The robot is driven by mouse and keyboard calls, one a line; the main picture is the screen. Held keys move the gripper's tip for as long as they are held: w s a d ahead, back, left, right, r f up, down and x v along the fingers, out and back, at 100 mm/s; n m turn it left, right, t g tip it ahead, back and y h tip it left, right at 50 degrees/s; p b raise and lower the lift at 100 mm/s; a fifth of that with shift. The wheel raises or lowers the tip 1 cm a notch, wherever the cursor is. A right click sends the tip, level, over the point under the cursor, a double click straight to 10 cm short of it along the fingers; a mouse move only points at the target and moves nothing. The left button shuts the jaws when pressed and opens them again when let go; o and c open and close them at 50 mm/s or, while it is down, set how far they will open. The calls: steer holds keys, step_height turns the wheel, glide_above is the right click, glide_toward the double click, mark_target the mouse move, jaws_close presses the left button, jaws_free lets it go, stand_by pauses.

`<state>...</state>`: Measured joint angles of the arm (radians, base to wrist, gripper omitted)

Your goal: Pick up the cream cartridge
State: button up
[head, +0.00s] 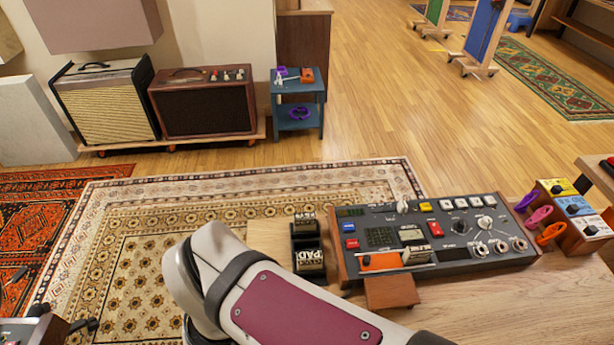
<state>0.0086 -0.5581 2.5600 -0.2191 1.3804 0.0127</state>
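A dark grey console (465,225) with wooden end cheeks stands on the wooden table. An orange cartridge (380,262) sits at its front left. Next to it on the right is a small cream-coloured piece (417,256) with dark marks, which looks like the cream cartridge; its lettering is too small to read. A black holder (306,243) left of the console bears dark pieces with pale lettering, one reading "PAD". My white arm with a magenta panel crosses the bottom centre, left of and in front of the holder. My gripper's fingers do not show.
A reddish-brown wooden block (391,291) stands before the console. Purple, pink and orange rings (540,215) and a rack of coloured pedals (572,212) are at the right. Bare tabletop (500,305) lies in front. Amplifiers (205,100) and a blue stand (298,105) are farther back.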

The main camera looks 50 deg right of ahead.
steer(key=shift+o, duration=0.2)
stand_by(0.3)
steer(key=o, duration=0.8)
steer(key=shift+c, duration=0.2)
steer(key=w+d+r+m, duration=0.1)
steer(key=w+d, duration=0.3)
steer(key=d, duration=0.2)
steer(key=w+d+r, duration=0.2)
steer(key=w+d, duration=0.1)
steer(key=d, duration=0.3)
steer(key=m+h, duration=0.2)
glide_above(420, 249)
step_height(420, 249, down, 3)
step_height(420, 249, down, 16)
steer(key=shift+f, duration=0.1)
